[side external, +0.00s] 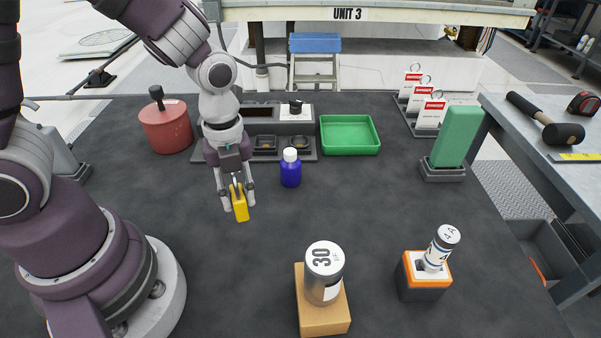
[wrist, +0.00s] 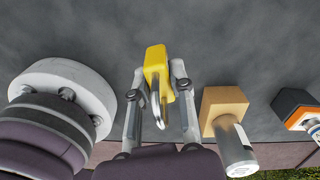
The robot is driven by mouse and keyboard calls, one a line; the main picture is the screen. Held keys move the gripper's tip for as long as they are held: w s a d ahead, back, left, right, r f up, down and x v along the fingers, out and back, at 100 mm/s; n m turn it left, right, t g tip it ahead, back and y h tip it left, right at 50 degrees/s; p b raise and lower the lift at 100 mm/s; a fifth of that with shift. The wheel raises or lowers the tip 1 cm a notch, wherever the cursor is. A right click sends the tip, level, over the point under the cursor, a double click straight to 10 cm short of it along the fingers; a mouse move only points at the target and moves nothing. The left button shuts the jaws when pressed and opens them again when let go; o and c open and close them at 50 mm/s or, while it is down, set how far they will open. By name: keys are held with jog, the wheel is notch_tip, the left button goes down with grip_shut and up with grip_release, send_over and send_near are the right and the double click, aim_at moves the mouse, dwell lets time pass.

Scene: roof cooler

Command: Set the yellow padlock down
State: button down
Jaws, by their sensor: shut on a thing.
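The yellow padlock (side external: 240,206) is between the fingers of my gripper (side external: 237,202), left of the middle of the dark mat. My gripper is shut on it, and its body points downward. In the wrist view the padlock (wrist: 157,62) shows its yellow body and its silver shackle, with the fingers of my gripper (wrist: 160,80) on both sides. I cannot tell whether the padlock touches the mat or hangs just above it.
A blue bottle (side external: 290,170) stands just right of the padlock. Behind are a red pot (side external: 166,128), a grey tray unit (side external: 206,157) and a green tray (side external: 377,150). A silver can (side external: 324,278) on a wooden block (side external: 323,322) is in front. The mat around the padlock is clear.

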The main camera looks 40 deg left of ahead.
jog(key=d+m, duration=0.1)
jog(key=s+d+m, duration=0.1)
jog(key=d+f+m, duration=0.1)
jog(key=shift+s+d+m, duration=0.3)
jog(key=shift+s, duration=0.05)
send_over(337, 222)
jog(key=shift+s+f, duration=0.2)
jog(key=shift+f, duration=0.5)
jog(key=shift+w+f, duration=0.1)
jog(key=shift+w, duration=0.1)
jog(key=shift+f, duration=1.65)
jog(key=c, duration=1)
grip_release()
jog(key=shift+f, duration=0.1)
